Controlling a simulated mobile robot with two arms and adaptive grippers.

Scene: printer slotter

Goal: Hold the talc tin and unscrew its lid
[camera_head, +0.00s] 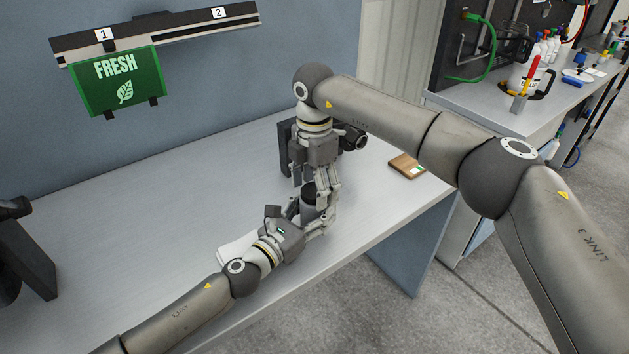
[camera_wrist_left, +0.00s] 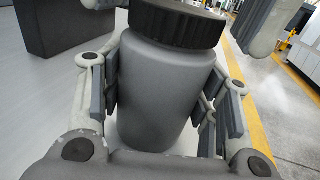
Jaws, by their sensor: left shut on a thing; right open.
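The talc tin (camera_wrist_left: 158,85) is a grey, rounded container with a black ribbed lid (camera_wrist_left: 178,22) on top. In the head view the tin (camera_head: 310,211) stands upright at the table's front part, partly hidden by my grippers. My left gripper (camera_head: 312,222) is shut around the tin's body from the side, with finger pads on both sides in the left wrist view. My right gripper (camera_head: 318,190) points down from above, its fingers open around the lid (camera_head: 309,190). I cannot tell whether they touch the lid.
A grey table (camera_head: 150,190) carries the tin, with free room at left. A brown block (camera_head: 407,166) with a label lies to the right. A dark stand (camera_head: 28,250) is at far left. A green FRESH sign (camera_head: 118,82) hangs from a numbered wall rail.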

